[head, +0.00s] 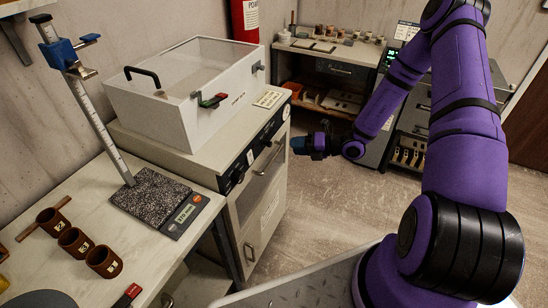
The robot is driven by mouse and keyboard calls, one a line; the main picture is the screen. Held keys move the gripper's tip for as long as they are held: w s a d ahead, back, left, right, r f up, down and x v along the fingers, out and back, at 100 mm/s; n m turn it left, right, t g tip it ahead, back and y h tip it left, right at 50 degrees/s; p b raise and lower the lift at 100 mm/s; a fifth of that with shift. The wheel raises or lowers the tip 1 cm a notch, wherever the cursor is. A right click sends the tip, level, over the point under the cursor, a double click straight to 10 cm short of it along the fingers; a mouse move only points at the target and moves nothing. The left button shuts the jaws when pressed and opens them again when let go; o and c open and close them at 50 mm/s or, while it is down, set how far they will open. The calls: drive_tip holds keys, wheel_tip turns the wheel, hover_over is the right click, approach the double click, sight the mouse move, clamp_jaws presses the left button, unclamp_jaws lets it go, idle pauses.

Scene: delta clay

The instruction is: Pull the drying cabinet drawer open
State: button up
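The drying cabinet (262,222) is the pale cabinet left of centre in the head view, under a white box with a clear lid. Its front has a dark control strip, and below it a panel that appears to be the drawer front (257,189), with a bar handle (269,160). This front looks flush with the cabinet. My gripper (297,145), dark with blue parts, points left towards the cabinet front. It appears to be apart from the handle, with a gap between. Its fingers are small and dark, so I cannot tell their opening.
The white box (196,88) with a black lid handle stands on the cabinet. A left bench (95,190) holds a stone-topped gauge (152,198) and brown cups (104,262). A shelf bench (335,48) stands behind. The floor (325,205) right of the cabinet is clear.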

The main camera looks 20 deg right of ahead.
sight(274, 156)
wheel_tip(274, 156, down, 8)
drive_tip(key=d+m+t+h, duration=0.2)
drive_tip(key=m+t, duration=0.1)
drive_tip(key=m, duration=0.4)
drive_tip(key=x, duration=1.1)
drive_tip(key=shift+s+a, duration=0.1)
drive_tip(key=shift+a, duration=0.1)
clamp_jaws()
